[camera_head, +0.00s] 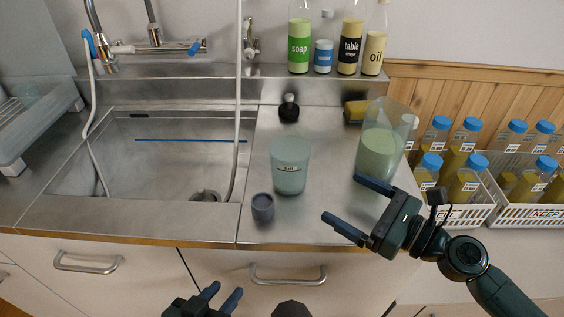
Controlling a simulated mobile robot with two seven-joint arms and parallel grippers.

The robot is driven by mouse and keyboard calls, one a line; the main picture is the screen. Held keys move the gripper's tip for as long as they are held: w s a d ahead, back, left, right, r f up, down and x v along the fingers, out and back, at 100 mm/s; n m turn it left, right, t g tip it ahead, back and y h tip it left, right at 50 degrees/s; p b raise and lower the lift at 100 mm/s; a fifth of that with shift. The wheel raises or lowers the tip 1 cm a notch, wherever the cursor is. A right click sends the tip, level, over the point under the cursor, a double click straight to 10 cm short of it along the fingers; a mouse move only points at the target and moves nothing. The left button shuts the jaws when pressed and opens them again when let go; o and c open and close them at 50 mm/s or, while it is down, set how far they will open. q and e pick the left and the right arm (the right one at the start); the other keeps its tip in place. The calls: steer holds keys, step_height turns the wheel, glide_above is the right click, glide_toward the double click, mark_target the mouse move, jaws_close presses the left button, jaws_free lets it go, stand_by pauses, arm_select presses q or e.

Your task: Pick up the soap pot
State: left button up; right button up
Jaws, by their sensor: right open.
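A pale green, translucent pot (290,175) with a small label stands upright on the steel counter, right of the sink. A larger clear jug (380,150) of green liquid stands to its right, and a small grey cup (262,207) stands in front of it. I cannot read the pot's label, so I cannot tell for sure which vessel is the soap pot. My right gripper (342,196) is open and empty near the counter's front edge, right of the pot and in front of the jug. My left gripper (227,288) is low at the bottom edge, its fingers apart and empty.
A soap bottle (299,45) and other bottles stand on the back ledge. A black-topped bottle (289,108) and a sponge (356,110) are behind the pot. The sink (150,165) is at left. White crates (540,215) of blue-capped bottles are at right.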

mark_target(305, 173)
steer(key=p+x, duration=0.1)
steer(key=x, duration=0.5)
steer(key=shift+r+p, duration=0.2)
steer(key=shift+p, duration=0.15)
steer(key=p+x, duration=0.1)
steer(key=x, duration=0.4)
steer(key=shift+w+a+f, duration=0.1)
steer(key=shift+w+a, duration=0.15)
steer(key=shift+w, duration=0.05)
arm_select(q)
steer(key=shift+s+a+r, duration=0.1)
steer(key=shift+s+r, duration=0.05)
steer(key=shift+r, duration=0.5)
arm_select(e)
steer(key=shift+w+a, duration=0.2)
steer(key=shift+a, duration=0.1)
steer(key=c, duration=1.1)
arm_select(q)
steer(key=shift+r, duration=0.1)
